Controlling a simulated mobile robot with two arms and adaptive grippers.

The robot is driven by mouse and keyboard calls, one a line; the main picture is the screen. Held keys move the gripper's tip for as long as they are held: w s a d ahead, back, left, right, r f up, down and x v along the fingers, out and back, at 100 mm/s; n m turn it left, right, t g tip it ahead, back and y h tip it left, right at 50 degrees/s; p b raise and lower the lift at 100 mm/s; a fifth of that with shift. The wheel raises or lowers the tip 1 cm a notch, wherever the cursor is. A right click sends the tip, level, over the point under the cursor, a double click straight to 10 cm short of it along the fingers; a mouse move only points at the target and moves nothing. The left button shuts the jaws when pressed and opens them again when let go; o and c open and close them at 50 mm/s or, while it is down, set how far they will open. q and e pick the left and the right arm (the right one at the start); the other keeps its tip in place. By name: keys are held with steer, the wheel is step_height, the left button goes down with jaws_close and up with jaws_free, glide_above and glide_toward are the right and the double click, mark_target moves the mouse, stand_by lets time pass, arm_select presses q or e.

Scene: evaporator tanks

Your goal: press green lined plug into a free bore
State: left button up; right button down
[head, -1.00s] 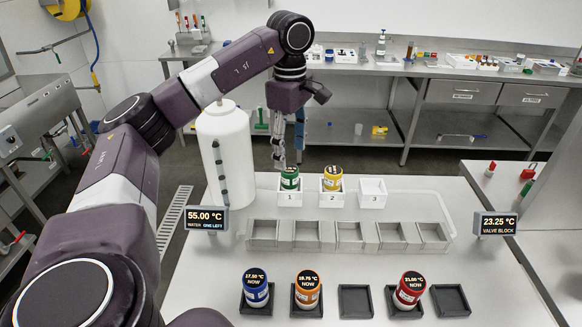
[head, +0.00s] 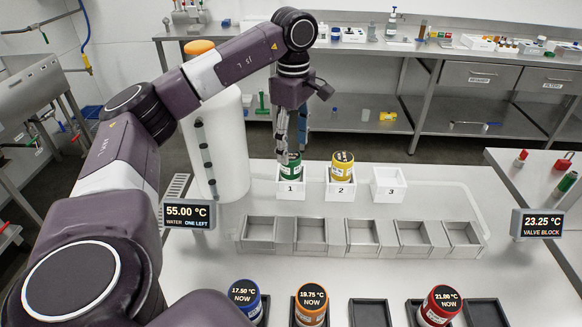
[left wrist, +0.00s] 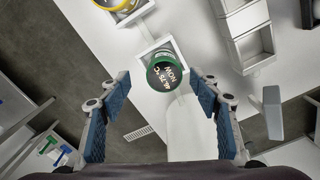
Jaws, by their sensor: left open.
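A green-banded plug (head: 291,165) with a dark top label stands in the white holder marked 1 (head: 290,190). In the left wrist view the plug (left wrist: 165,73) shows its round top, reading about 44.75 °C NOW. My left gripper (head: 292,150) is open just above the plug, partly covering it in the head view. In the left wrist view its blue-padded fingers (left wrist: 160,92) stand apart on either side, below the plug in the picture. A grey row of several empty square pockets (head: 363,250) lies in front; I cannot tell whether these are the bores. My right gripper is not in view.
A yellow plug (head: 342,166) stands in holder 2; holder 3 (head: 389,185) is empty. Blue (head: 246,299), orange (head: 311,304) and red (head: 439,304) plugs stand in front trays. A white cylinder (head: 222,150) stands left. Displays (head: 189,213) and (head: 542,223) flank the table.

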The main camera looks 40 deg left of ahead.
mark_target(291, 155)
arm_select(q)
steer(key=shift+s+f, duration=0.15)
steer(key=shift+f, duration=0.3)
step_height(291, 155, down, 5)
steer(key=shift+s+a+r+p, duration=0.1)
steer(key=shift+s+p, duration=0.05)
steer(key=shift+p, duration=0.4)
steer(key=c, duration=1.4)
